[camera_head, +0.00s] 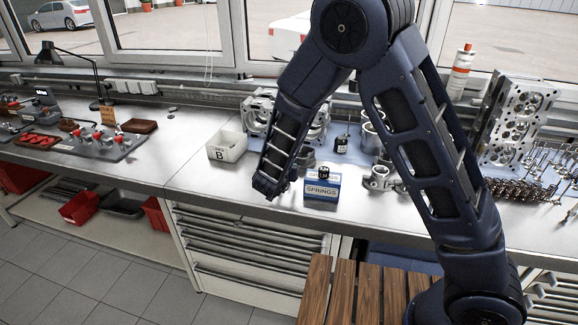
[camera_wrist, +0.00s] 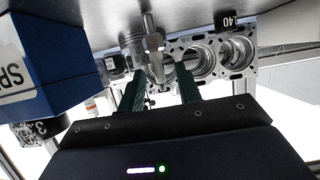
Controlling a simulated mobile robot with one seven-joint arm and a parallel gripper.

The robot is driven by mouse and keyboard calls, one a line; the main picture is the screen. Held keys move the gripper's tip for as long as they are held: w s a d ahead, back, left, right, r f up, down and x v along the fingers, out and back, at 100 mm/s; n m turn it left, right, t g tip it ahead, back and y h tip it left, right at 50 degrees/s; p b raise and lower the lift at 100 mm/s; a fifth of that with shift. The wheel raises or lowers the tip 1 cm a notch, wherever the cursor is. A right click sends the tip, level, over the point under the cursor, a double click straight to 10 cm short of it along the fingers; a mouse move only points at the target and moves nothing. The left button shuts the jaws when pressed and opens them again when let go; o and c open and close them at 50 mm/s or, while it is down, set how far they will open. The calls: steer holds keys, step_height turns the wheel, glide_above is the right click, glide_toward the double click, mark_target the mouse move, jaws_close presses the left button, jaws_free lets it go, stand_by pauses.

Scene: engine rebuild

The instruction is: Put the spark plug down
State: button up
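The spark plug (camera_wrist: 153,42) is a silver part with a hex collar, in the upper middle of the wrist view. Its narrow end points down in that picture, into the space between my fingers. My gripper (camera_wrist: 160,72) has two dark green fingers standing apart, with a visible gap around the plug, so it looks open. The plug's other end seems to meet the bench surface, though the contact is not clear. In the head view my gripper (camera_head: 289,184) is low over the bench, just left of the blue SPRINGS box (camera_head: 322,191); the plug cannot be made out there.
The SPRINGS box also shows close at the left of the wrist view (camera_wrist: 45,72). A white bin marked B (camera_head: 227,147) stands to the left. The engine block (camera_wrist: 215,57) is beyond the plug. Valves and springs (camera_head: 525,185) lie at the right.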

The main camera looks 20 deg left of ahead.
steer(key=v, duration=0.8)
steer(key=shift+r, duration=0.15)
steer(key=w+d+r+g+y, duration=0.35)
steer(key=w+d+r, duration=0.35)
steer(key=w+r, duration=0.3)
steer(key=w+d+r+n+g+y, duration=0.1)
steer(key=d+r+y, duration=0.2)
steer(key=d+r, duration=0.65)
steer(key=s+d+g+h, duration=0.1)
steer(key=s+d+h, duration=0.1)
steer(key=s+d, duration=0.4)
steer(key=s+d+r+g+h, duration=0.1)
steer(key=s+d, duration=0.6)
steer(key=d, duration=0.9)
steer(key=s+d+r+m+g+h, duration=0.1)
steer(key=s+d+g+h, duration=0.1)
steer(key=s+d, duration=0.5)
steer(key=d+h, duration=0.1)
steer(key=d, duration=0.4)
steer(key=shift+o, duration=0.5)
steer(key=shift+g+h, duration=0.25)
